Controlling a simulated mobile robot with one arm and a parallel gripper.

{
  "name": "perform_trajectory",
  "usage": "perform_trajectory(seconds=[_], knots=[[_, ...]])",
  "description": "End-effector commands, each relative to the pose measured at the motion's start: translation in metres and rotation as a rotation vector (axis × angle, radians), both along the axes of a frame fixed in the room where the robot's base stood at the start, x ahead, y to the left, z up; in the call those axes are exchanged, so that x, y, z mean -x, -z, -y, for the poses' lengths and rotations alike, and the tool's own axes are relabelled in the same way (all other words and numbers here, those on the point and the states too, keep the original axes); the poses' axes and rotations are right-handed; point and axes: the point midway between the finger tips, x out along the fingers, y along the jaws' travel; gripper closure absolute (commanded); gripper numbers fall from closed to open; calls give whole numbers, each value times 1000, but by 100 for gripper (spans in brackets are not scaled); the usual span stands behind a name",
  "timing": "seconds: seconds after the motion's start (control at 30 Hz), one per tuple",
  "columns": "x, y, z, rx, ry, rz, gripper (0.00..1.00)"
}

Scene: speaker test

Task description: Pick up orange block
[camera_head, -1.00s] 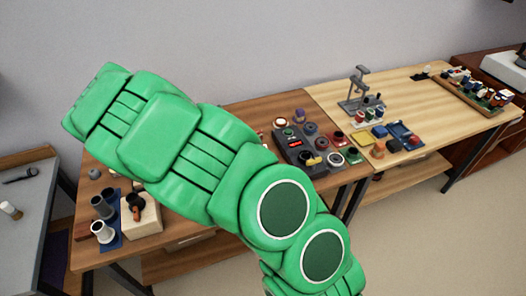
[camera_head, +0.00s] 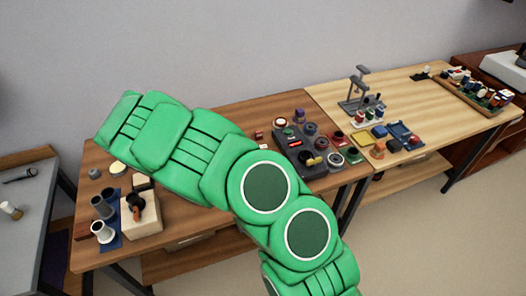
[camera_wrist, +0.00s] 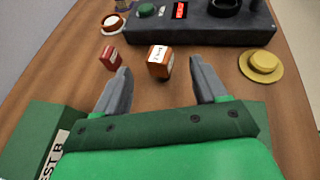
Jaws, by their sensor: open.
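The orange block (camera_wrist: 158,62) stands on the brown wooden table in the wrist view, with a white label on its top. My gripper (camera_wrist: 161,78) is open, its two grey fingers spread to either side below the block in the picture. The block shows in line with the gap, a little beyond the fingers, and nothing is held. In the head view my green arm reaches over the brown table; the gripper is hidden there and I cannot make out the block.
A small red block (camera_wrist: 110,57) is left of the orange one. A yellow round piece (camera_wrist: 261,66) is at right. A dark panel (camera_wrist: 200,25) with knobs and a red display lies behind. A green box (camera_wrist: 38,135) with a white label is at lower left.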

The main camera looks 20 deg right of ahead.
Motion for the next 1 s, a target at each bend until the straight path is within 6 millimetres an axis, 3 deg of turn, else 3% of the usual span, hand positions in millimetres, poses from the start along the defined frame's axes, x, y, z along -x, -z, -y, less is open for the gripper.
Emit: perform_trajectory(seconds=[0.33, 0.7, 0.77, 1.0], knots=[[-9, 14, 35, -2, 1, 0, 29], [-11, 17, 41, -2, 0, 0, 29], [-11, 17, 41, -2, 0, 0, 35], [-11, 17, 41, -1, 0, 0, 71]])
